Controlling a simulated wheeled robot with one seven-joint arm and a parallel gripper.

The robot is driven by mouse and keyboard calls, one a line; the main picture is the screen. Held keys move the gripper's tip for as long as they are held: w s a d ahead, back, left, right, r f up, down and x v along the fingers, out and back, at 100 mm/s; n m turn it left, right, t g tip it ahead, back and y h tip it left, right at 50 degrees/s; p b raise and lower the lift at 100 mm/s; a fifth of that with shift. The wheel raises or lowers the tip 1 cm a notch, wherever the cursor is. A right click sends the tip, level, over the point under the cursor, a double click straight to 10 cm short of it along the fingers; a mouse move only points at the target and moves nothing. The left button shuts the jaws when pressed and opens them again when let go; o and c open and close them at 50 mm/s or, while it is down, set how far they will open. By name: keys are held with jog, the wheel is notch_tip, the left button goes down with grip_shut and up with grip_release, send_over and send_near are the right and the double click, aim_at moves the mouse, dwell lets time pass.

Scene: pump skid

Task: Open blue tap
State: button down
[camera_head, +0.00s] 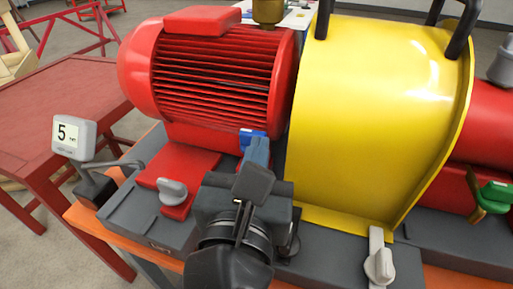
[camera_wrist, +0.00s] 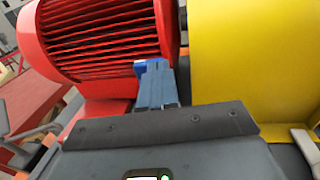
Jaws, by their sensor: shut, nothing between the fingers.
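A small bright blue part (camera_head: 250,134), which looks like the blue tap's handle, shows at the lower right of the red motor. Most of it is hidden behind my fingers, so its full shape and angle cannot be told. It also peeks out at the upper left of my fingers in the wrist view (camera_wrist: 140,68). My gripper (camera_head: 259,146) has grey-blue fingers closed together with nothing between them. Its fingertips overlap or lie right beside the blue part in both views; whether they touch cannot be told.
The red finned motor (camera_head: 215,75) stands behind my gripper. A yellow guard (camera_head: 375,105) rises close on the right. A green tap handle (camera_head: 497,193) is at the far right. Grey clamp knobs (camera_head: 172,190) and a display reading 5 (camera_head: 75,137) stand along the skid.

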jog(key=shift+d+r, duration=0.1)
jog(key=shift+d, duration=0.05)
jog(key=w+d+n+y+p, duration=0.1)
jog(key=d+p, duration=0.1)
jog(key=p, duration=0.6)
jog(key=shift+w+d+y, duration=0.15)
jog(key=shift+w+y, duration=0.05)
jog(key=shift+y, duration=0.2)
jog(key=shift+w+d+p, duration=0.1)
jog(key=shift+w+p, duration=0.05)
jog(key=shift+p, duration=0.2)
jog(key=s+b, duration=0.1)
jog(key=s, duration=0.6)
jog(key=shift+s+a+b, duration=0.3)
jog(key=shift+s, duration=0.1)
